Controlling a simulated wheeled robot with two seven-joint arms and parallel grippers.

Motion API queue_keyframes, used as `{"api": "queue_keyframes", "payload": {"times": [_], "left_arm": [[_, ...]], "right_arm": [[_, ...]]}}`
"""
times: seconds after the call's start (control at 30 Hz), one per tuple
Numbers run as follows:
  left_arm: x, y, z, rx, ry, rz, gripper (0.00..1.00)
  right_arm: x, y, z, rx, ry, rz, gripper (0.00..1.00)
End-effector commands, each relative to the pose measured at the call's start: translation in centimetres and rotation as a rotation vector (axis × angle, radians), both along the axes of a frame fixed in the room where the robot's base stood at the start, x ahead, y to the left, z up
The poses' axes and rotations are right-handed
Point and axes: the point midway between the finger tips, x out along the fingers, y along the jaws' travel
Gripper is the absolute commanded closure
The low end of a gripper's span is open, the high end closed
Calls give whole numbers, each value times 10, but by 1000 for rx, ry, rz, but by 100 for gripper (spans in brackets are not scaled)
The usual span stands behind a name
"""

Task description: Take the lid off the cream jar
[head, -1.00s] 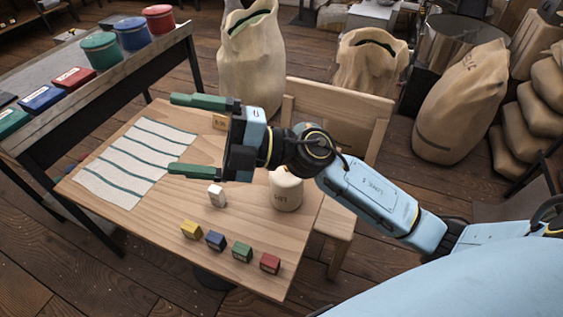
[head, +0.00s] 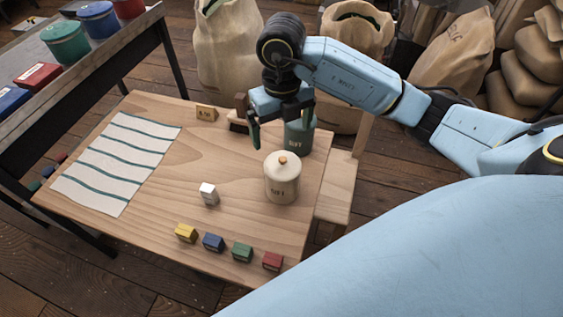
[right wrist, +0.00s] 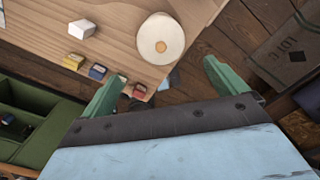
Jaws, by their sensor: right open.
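The cream jar (head: 282,183) stands upright on the wooden table, near its right edge. Its cream lid (head: 281,163) with a small tan knob sits on top. The lid also shows from above in the right wrist view (right wrist: 170,30), beyond the fingertips. My right gripper (head: 276,132) is open and empty, fingers pointing down, just behind the jar and above table level. In the right wrist view, its two green fingers (right wrist: 162,76) are wide apart with nothing between them. My left gripper is not in view.
A green jar (head: 299,139) stands behind the cream jar, partly hidden by my gripper. A white block (head: 208,194) and yellow, blue, green and red blocks (head: 271,261) lie in front. A striped cloth (head: 118,160) covers the table's left. The middle is mostly clear.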

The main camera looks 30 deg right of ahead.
Motion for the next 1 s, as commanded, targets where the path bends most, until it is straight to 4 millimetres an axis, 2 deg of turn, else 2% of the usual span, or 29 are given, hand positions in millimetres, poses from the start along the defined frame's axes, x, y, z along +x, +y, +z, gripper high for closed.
{"api": "queue_keyframes", "payload": {"times": [0.03, 0.2, 0.47, 0.8, 1.0], "left_arm": [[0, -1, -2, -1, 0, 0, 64], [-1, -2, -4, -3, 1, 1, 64], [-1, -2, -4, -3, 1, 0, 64], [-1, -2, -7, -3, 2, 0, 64], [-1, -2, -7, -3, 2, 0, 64]], "right_arm": [[-1, 0, -13, 1, 6, 0, 3], [-1, 1, -40, 3, 4, 1, 3], [0, 0, -55, 4, 2, 2, 3], [1, -3, -101, 5, 2, 3, 3], [2, -3, -103, 4, 0, 3, 3]]}}
